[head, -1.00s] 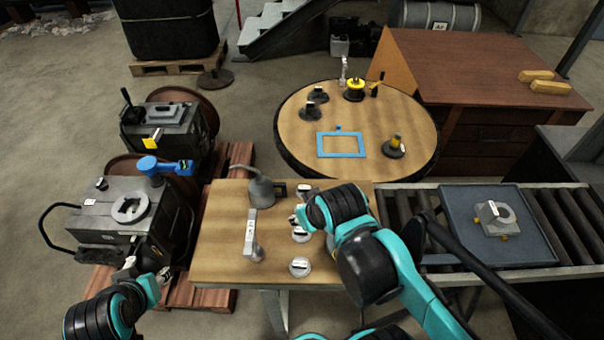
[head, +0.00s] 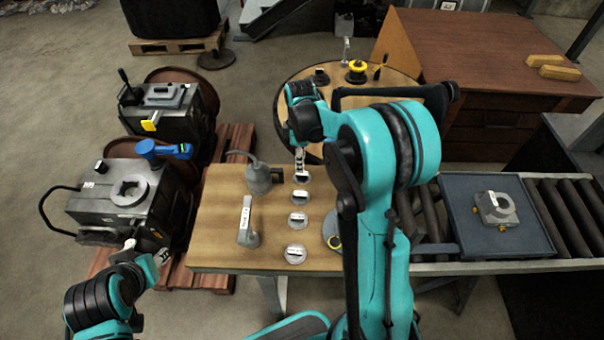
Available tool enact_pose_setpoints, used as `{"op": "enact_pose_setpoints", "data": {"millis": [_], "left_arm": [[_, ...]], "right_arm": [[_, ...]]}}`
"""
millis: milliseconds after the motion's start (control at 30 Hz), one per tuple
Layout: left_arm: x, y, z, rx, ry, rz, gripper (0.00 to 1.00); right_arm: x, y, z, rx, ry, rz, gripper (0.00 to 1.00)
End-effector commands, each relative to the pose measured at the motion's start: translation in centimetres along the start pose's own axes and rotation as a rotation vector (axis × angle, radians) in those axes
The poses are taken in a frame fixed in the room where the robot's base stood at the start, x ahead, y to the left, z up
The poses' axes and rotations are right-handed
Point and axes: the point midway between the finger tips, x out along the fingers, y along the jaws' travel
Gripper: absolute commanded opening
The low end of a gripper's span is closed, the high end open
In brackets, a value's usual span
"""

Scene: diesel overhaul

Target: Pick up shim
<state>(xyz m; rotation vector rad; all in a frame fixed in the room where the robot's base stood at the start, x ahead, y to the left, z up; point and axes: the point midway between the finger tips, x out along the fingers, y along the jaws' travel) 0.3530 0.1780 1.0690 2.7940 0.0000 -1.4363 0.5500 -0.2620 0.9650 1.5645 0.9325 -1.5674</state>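Several small grey discs with white labels stand in a column on the wooden table, and the labels are too small to read. I cannot tell which is the shim. The farthest disc (head: 303,179) is right under my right gripper (head: 300,163), which points down at it. Nearer ones are the second disc (head: 300,199), the third disc (head: 298,220) and the front disc (head: 295,254). The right fingers are too small to show whether they are open or touching the disc. My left gripper (head: 130,245) hangs beside the left grey machine, its fingers unclear.
The wooden table (head: 222,215) also holds a grey oil can (head: 258,178) and a labelled grey part (head: 247,225). A roller conveyor at right carries a blue tray (head: 465,230) with a grey bracket (head: 495,208). A round table (head: 290,85) stands behind, partly hidden by my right arm.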

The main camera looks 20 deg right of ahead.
Motion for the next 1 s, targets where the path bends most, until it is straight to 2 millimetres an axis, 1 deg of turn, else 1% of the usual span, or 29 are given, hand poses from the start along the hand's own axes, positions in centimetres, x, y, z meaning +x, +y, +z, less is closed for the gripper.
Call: {"op": "enact_pose_setpoints", "data": {"millis": [33, 233, 400, 467, 533, 700, 733, 767, 800, 867, 900, 1000], "left_arm": [[0.3, 0.0, 0.3, 0.0, 0.0, 0.0, 0.38], [1.0, 0.0, 0.7, 0.0, 0.0, 0.0, 0.38], [1.9, 0.0, 1.4, 0.0, 0.0, 0.0, 0.38], [2.1, 0.0, 1.5, 0.0, 0.0, 0.0, 0.38], [2.1, 0.0, 1.6, 0.0, 0.0, 0.0, 0.38], [2.0, 0.0, 1.5, 0.0, 0.0, 0.0, 0.38], [2.0, 0.0, 1.5, 0.0, 0.0, 0.0, 0.38], [2.0, 0.0, 1.5, 0.0, 0.0, 0.0, 0.38], [2.0, 0.0, 1.5, 0.0, 0.0, 0.0, 0.38], [2.0, 0.0, 1.5, 0.0, 0.0, 0.0, 0.38], [2.0, 0.0, 1.5, 0.0, 0.0, 0.0, 0.38], [2.0, 0.0, 1.5, 0.0, 0.0, 0.0, 0.38]], "right_arm": [[0.9, 0.0, 0.0, 0.001, 0.0, 0.0, 0.39], [2.7, 0.1, 0.2, 0.002, 0.0, 0.001, 0.39], [5.5, 0.1, 0.4, 0.002, 0.001, 0.002, 0.39], [6.2, 0.1, 0.4, 0.002, 0.001, 0.002, 0.39], [6.6, 0.1, 0.4, 0.003, 0.001, 0.002, 0.39], [6.5, 0.1, 0.4, 0.003, 0.001, 0.002, 0.39], [6.5, 0.1, 0.4, 0.003, 0.001, 0.002, 0.36], [6.5, 0.1, 0.4, 0.003, 0.001, 0.002, 0.28], [6.5, 0.1, 0.4, 0.003, 0.001, 0.002, 0.18], [6.4, 0.1, 0.4, 0.003, 0.001, 0.002, 0.02], [6.4, 0.1, 0.4, 0.003, 0.001, 0.002, 0.0], [6.4, 0.1, 0.4, 0.003, 0.001, 0.002, 0.0]]}}
